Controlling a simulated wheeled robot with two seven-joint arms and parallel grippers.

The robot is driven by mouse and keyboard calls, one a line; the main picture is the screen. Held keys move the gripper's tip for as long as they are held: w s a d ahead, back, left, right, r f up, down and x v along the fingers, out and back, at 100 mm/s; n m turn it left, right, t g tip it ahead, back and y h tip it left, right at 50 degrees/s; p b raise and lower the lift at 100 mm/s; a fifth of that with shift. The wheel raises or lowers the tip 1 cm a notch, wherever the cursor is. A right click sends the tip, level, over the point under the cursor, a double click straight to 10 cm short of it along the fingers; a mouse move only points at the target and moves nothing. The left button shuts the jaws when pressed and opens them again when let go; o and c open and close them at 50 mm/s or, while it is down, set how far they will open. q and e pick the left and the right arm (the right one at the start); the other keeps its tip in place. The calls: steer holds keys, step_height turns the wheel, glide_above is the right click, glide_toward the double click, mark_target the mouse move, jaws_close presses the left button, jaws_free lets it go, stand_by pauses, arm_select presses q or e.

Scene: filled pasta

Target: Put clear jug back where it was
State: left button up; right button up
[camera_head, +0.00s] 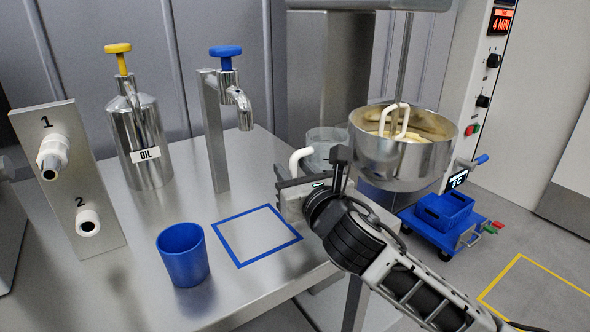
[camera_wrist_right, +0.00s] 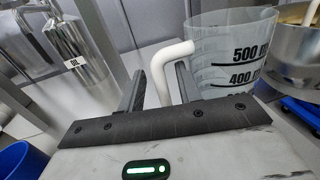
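The clear jug (camera_head: 326,141) stands upright at the right edge of the metal table, partly hidden behind my right gripper. In the right wrist view the clear jug (camera_wrist_right: 232,45) shows black volume marks and a white bent handle (camera_wrist_right: 172,58). My right gripper (camera_head: 310,174) is at the jug's handle side. In the wrist view its two fingers (camera_wrist_right: 159,88) are spread, with the handle between them and gaps visible at both sides. My left gripper is not in view.
A blue-outlined square (camera_head: 240,262) on the table is empty. A blue cup (camera_head: 183,262) stands left of it. A blue-knobbed tap (camera_head: 226,75) and an oil canister (camera_head: 143,140) stand behind. A steel mixer bowl (camera_head: 400,165) is close on the right, beside a blue cart (camera_head: 440,222).

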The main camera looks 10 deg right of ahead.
steer(key=shift+r, duration=0.25)
steer(key=s+d, duration=0.2)
steer(key=s, duration=1)
steer(key=shift+w, duration=0.1)
